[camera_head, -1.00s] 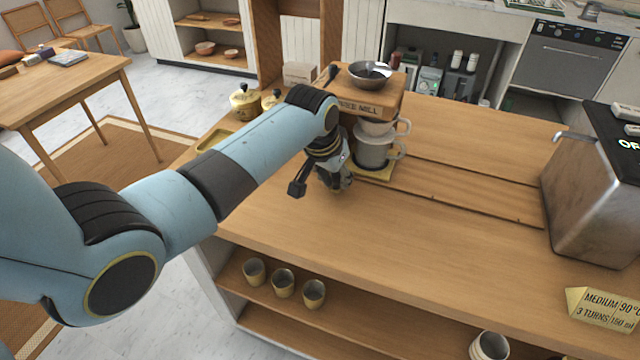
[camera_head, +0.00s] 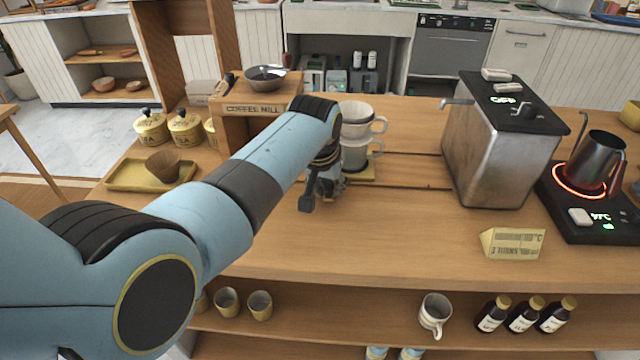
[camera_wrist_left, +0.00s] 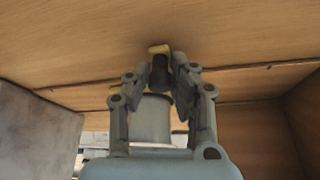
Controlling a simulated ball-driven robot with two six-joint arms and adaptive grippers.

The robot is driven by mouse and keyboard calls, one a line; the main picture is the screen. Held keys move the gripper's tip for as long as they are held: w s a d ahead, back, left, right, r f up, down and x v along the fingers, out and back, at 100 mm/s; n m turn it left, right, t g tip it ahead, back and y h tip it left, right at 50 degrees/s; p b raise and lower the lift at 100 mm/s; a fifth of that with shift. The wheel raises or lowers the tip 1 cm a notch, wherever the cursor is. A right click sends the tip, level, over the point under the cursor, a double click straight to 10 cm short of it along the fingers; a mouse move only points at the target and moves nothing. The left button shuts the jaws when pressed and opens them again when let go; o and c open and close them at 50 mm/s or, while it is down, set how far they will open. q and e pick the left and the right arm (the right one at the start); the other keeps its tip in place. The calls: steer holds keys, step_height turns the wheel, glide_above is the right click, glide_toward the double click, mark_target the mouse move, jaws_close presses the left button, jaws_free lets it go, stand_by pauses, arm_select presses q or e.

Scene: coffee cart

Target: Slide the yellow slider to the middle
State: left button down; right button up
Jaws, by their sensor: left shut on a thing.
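The yellow slider (camera_head: 366,173) is a flat plate at the groove in the wooden counter. A grey carafe (camera_head: 355,155) stands on it, with a white dripper (camera_head: 357,118) on top. My left gripper (camera_head: 325,190) is at the slider's front left, low over the counter, and hides part of it. In the left wrist view a small yellow piece (camera_wrist_left: 159,48) shows at the fingertips of my left gripper (camera_wrist_left: 160,66), which is shut on it; the exact contact is hard to see. My right gripper is not in view.
The wooden coffee mill (camera_head: 255,108) stands left of the carafe. A metal box with a spout (camera_head: 495,150) stands right. A kettle (camera_head: 600,162) sits on a glowing hot plate. A yellow sign (camera_head: 512,243) is near the front edge. The counter in front of the gripper is clear.

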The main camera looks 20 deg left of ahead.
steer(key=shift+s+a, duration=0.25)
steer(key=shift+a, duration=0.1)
arm_select(q)
steer(key=c, duration=1.2)
jaws_free()
steer(key=shift+r, duration=0.1)
step_height(320, 180, up, 10)
steer(key=shift+f, duration=0.1)
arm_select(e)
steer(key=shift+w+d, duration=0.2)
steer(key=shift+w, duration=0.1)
